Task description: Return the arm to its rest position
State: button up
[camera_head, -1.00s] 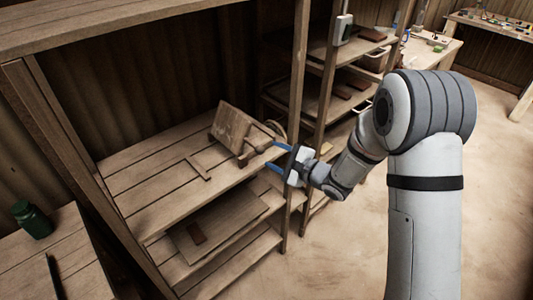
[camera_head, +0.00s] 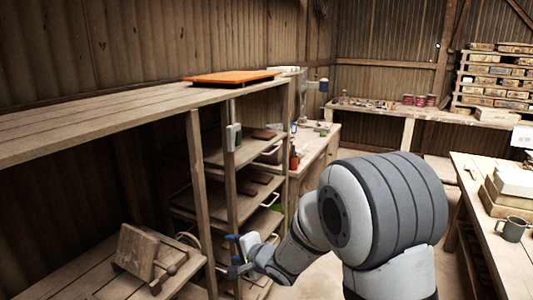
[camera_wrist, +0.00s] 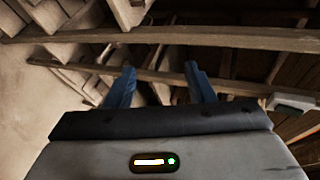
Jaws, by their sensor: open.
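My gripper (camera_head: 236,262) is in front of the wooden shelf unit in the head view, to the right of the wooden press (camera_head: 148,254) on the lower shelf. Its two blue fingers are apart with nothing between them. In the wrist view the open fingers (camera_wrist: 161,88) point toward wooden shelf beams and posts, with clear air between them. My arm is bent, with its large grey joint in the foreground. The press is apart from the gripper.
Shelf posts (camera_head: 201,185) stand close to my gripper. An orange board (camera_head: 232,77) lies on the top shelf. A table at right holds a grey mug (camera_head: 513,229) and boxes. A bench (camera_head: 400,108) runs along the back wall.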

jog(key=s+d+r+n+g+h, duration=0.1)
jog(key=s+d+r+n+h, duration=0.2)
jog(key=d, duration=0.7)
jog(key=s+d+r+n+h, duration=0.1)
jog(key=s+d+r+h, duration=0.3)
jog(key=d, duration=0.6)
jog(key=s+d+n+g+h, duration=0.1)
jog(key=s+d+n+g, duration=0.1)
jog(key=s, duration=0.8)
jog(key=s+d+n+g+h, duration=0.1)
jog(key=s+d+n+g, duration=0.1)
jog(key=s, duration=0.9)
jog(key=shift+d+n+g, duration=0.4)
jog(key=shift+n+g, duration=0.4)
